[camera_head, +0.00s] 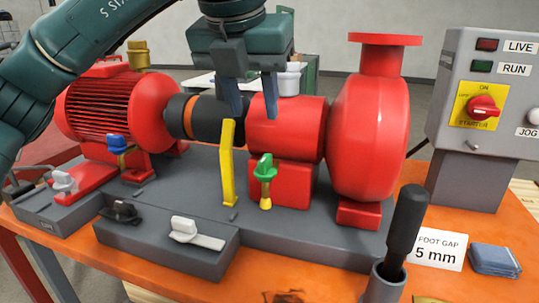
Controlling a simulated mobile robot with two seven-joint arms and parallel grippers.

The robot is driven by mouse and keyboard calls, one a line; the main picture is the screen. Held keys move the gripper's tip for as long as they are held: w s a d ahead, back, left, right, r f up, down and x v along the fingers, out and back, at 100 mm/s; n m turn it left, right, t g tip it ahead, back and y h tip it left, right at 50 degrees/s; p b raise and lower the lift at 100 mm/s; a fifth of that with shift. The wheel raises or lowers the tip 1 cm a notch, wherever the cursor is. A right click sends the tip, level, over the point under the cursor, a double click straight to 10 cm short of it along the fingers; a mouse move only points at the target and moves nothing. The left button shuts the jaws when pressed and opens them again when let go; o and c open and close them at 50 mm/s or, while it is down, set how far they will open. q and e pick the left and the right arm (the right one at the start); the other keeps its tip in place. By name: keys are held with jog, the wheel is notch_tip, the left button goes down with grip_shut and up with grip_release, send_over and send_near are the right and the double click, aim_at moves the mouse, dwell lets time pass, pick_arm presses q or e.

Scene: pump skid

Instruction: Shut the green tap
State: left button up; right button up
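The green tap (265,167) stands on a short yellow stem at the front of the red pump's bearing housing (287,130). Its green handle points roughly upright. My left gripper (252,98) reaches in from the upper left, above and behind the green tap, and points down over the shaft and housing. Its two fingers are apart with nothing seen between them. The gripper is clear of the tap. Whether its fingertips touch the red housing, I cannot tell. My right gripper is not in view.
A yellow upright bar (228,165) stands just left of the green tap. A blue tap (118,143) and a white-handled lever (190,233) are further left. A dark-handled tool (405,225) stands in a holder at front right. The starter box (485,95) is at right.

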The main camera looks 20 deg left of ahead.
aim_at(265, 158)
pick_arm(q)
jog(key=b+x, duration=0.1)
jog(key=x, duration=0.9)
jog(key=shift+f, duration=0.3)
grip_shut()
